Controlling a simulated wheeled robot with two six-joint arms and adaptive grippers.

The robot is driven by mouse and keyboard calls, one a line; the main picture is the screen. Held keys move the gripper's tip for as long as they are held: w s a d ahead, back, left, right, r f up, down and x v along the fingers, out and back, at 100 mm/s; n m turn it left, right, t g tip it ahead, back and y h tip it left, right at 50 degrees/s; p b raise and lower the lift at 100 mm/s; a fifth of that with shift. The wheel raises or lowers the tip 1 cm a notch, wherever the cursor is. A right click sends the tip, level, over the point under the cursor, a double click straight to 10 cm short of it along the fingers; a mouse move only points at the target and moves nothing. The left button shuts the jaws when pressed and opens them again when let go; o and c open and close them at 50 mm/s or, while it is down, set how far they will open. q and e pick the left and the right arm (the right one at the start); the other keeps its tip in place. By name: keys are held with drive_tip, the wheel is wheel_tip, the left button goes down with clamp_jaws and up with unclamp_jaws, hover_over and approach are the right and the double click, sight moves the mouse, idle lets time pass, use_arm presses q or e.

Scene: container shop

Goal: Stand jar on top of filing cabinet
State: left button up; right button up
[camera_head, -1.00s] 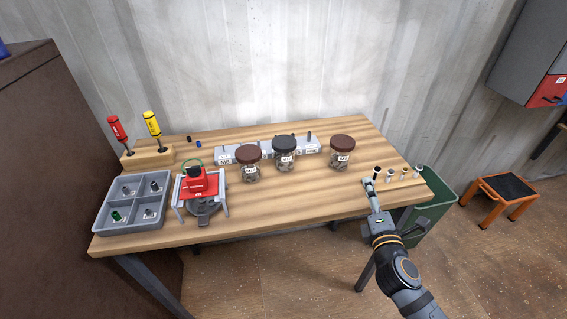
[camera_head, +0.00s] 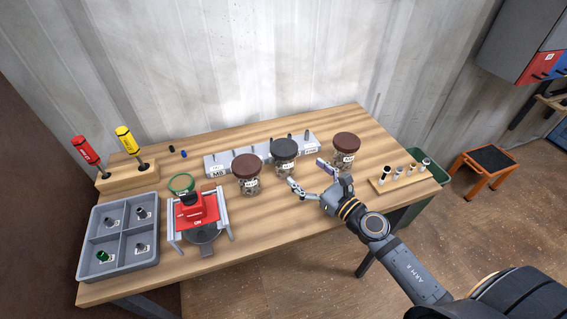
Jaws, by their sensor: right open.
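Three clear jars stand upright on the wooden bench: a left jar with a brown lid (camera_head: 246,180), a middle jar with a dark grey lid (camera_head: 284,156) and a right jar with a brown lid (camera_head: 345,151). Their labels are too small to read. My right gripper (camera_head: 309,178) is open and empty over the bench, in front of the middle and right jars. One fingertip is close to the right jar; I cannot tell whether they touch. A tall dark brown body (camera_head: 30,200) at the left edge may be the filing cabinet. My left gripper is not in view.
A grey divided tray (camera_head: 90,225), a red device (camera_head: 196,208) and a screwdriver block (camera_head: 125,178) fill the bench's left side. A grey strip (camera_head: 215,166) lies behind the jars. A small peg rack (camera_head: 398,180) is at right. The bench's front middle is clear.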

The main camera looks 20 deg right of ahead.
sight(293, 162)
drive_tip(key=p+x, duration=0.1)
drive_tip(key=x, duration=0.3)
drive_tip(key=shift+w+a+f, duration=0.1)
drive_tip(key=shift+a, duration=0.1)
drive_tip(key=p+x, duration=0.1)
drive_tip(key=x, duration=0.4)
drive_tip(key=shift+w+a+f+p, duration=0.1)
drive_tip(key=shift+a+f+p, duration=0.05)
drive_tip(key=shift+p, duration=0.2)
drive_tip(key=shift+c, duration=0.3)
drive_tip(key=shift+c, duration=1.1)
drive_tip(key=c, duration=1.2)
drive_tip(key=shift+c, duration=0.4)
